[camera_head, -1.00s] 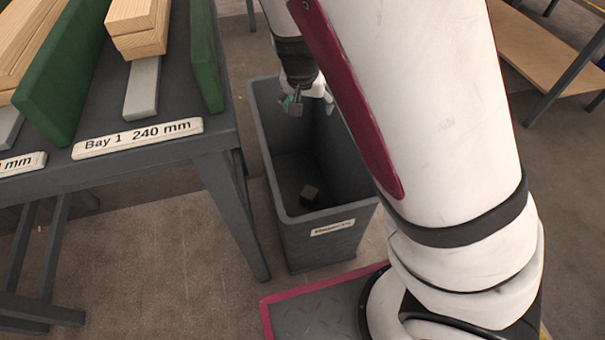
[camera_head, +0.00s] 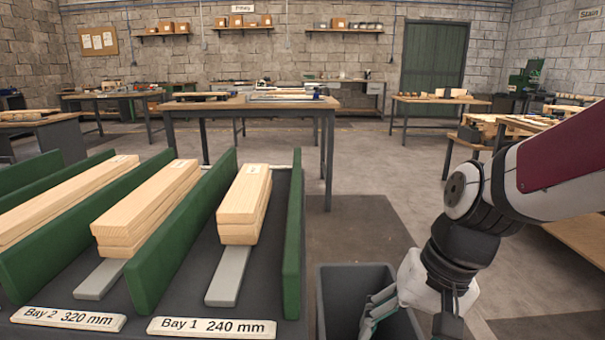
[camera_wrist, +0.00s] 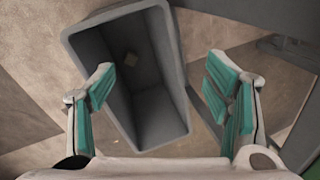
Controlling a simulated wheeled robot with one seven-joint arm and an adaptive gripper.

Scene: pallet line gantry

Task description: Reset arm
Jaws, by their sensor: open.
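My gripper (camera_head: 378,312) is at the lower right in the head view, above and beside a dark grey bin (camera_head: 340,275). In the wrist view my gripper (camera_wrist: 165,95) shows two teal-padded fingers spread wide with nothing between them. The bin (camera_wrist: 176,75) lies below and beyond the fingers in that view. The arm is bent, with the gripper hanging low on the right side of the head view.
A dark table at the left carries stacked planks between green dividers (camera_head: 292,240), with Bay 1 (camera_head: 212,328) and Bay 2 (camera_head: 68,318) labels. A workbench (camera_head: 250,103) stands ahead. Open floor (camera_head: 375,170) lies right of it.

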